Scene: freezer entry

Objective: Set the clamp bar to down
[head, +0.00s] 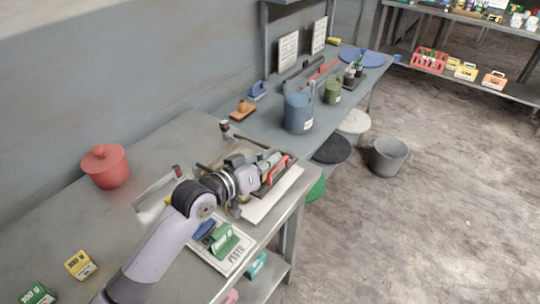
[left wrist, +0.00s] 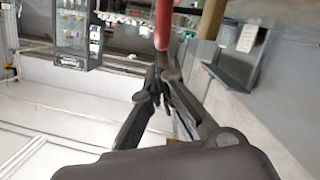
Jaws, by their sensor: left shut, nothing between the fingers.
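A red bar (head: 280,169), likely the clamp bar, shows at a device with a pale base plate (head: 276,194) at the work table's right edge. My left gripper (head: 268,160) is shut and empty at this device, close beside the red bar, and hides part of it. In the left wrist view, the shut fingers (left wrist: 160,85) point at a red rod-like part (left wrist: 163,26) just past their tips. I cannot tell whether they touch it. Whether the bar is up or down is not clear. My right gripper is not in view.
A red lidded pot (head: 106,166) stands at the table's left. A printed board (head: 224,246) with a green holder lies in front of the device. A blue jug (head: 298,108) stands on the farther bench. A grey bucket (head: 388,157) stands on the floor.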

